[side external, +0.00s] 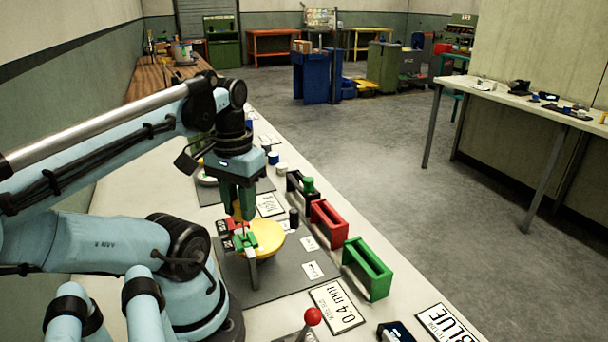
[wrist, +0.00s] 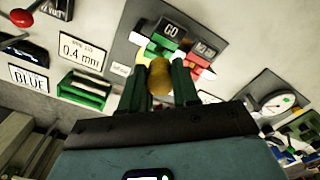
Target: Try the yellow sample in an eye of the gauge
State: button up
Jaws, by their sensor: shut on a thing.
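My gripper (side external: 238,212) has green fingers and points down, just above the gauge. In the wrist view my gripper (wrist: 160,66) is shut on the yellow sample (wrist: 160,79), which sits between the fingers. The gauge has a green part (side external: 246,241) and a red part (side external: 233,226); in the wrist view the green part (wrist: 166,46) is by a GO label (wrist: 172,29) and the red part (wrist: 191,59) by a second label. The sample's lower end and the eyes are hidden, so I cannot tell whether the sample is in an eye.
Red (side external: 329,222) and green (side external: 368,268) open holders stand to the right, with a 0.4 mm card (side external: 336,306) nearby. A red-knobbed lever (side external: 313,316) is at the front.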

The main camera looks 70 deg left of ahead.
jog(key=shift+f, duration=0.1)
jog(key=shift+f, duration=2.5)
jog(key=shift+r, duration=3.45)
jog(key=shift+a, duration=0.1)
